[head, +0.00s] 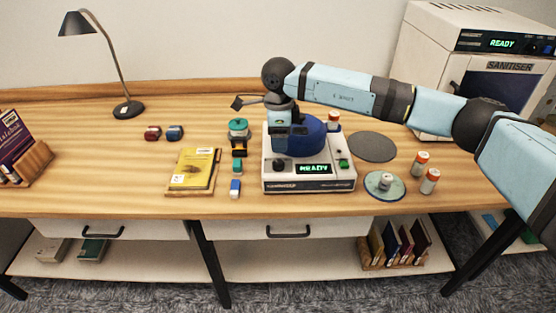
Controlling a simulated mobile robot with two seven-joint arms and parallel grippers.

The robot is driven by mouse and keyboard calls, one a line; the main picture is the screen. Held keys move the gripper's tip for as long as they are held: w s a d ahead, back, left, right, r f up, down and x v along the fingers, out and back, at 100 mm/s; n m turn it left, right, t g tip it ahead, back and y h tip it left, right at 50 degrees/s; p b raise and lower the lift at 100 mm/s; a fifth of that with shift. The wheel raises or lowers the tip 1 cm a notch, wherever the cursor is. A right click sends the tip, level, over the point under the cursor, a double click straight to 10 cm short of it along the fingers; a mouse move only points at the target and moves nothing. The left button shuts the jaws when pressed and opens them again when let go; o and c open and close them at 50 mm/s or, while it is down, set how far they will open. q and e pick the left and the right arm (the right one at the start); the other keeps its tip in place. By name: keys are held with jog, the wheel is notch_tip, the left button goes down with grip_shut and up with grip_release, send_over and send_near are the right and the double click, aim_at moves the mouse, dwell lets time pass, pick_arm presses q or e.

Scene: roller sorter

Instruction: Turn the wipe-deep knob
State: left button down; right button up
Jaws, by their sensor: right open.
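A white machine (309,186) with a blue dome (309,141) and a lit READY display stands on the table. A dark round knob (279,165) is at the left of its front. A white sanitiser (428,60) at the back right also shows READY and has a small dark control (534,47) beside its display. I cannot read which one is marked wipe-deep. My right gripper (285,148) is open and points down over the left part of the white machine, just above the knob. Its fingertips are hard to make out, and I cannot tell whether they touch anything. My left gripper is not in view.
Left of the machine are a yellow book (194,168) on a wooden stand and small coloured items (235,188). At right are a grey disc (372,147), a green-grey dish (376,191) and orange-capped bottles (429,181). A lamp (129,108) stands at back left.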

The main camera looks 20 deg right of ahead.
aim_at(278, 162)
notch_tip(278, 162, down, 8)
jog(key=shift+f, duration=0.1)
jog(key=shift+c, duration=0.2)
jog(key=c, duration=0.9)
